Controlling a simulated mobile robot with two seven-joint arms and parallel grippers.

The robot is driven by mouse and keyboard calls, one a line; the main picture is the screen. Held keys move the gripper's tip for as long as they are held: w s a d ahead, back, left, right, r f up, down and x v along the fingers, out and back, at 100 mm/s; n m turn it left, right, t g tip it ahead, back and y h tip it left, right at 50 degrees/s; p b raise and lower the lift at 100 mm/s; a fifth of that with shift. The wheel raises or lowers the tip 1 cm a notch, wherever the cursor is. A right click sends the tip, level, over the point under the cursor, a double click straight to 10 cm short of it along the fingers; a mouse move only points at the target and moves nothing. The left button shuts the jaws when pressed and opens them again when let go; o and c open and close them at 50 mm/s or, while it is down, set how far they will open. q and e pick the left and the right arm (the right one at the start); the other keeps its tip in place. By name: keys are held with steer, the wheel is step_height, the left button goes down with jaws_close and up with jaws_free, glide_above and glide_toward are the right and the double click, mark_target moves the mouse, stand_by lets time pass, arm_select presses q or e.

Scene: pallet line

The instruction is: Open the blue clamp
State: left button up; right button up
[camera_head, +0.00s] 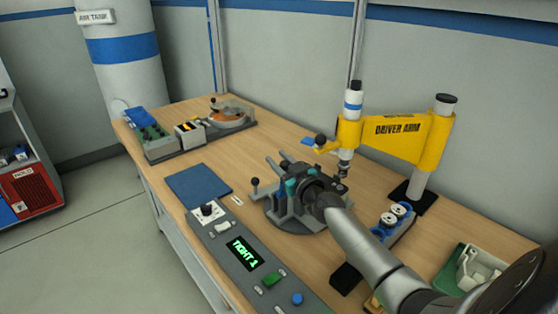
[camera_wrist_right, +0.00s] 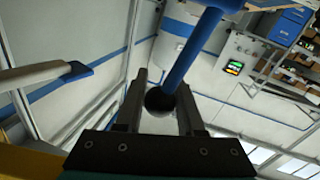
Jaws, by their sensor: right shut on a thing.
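The blue clamp belongs to the grey round fixture (camera_head: 298,222) on the bench, which is partly hidden behind my right arm and gripper. In the right wrist view a blue bar, which I take for the clamp's handle (camera_wrist_right: 190,48), runs down to a dark round end between my fingers. My right gripper (camera_head: 276,161) reaches over the fixture and is shut on this handle; its fingers also show in the right wrist view (camera_wrist_right: 162,95). In the head view the handle cannot be told apart. My left gripper is not in view.
The yellow driver arm (camera_head: 400,138) stands close behind and right of the fixture. A control panel (camera_head: 225,238) reading "TIGHT 1" lies in front. A blue mat (camera_head: 198,186) lies left, with open bench beyond.

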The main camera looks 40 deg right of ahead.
jaws_close()
stand_by(0.9)
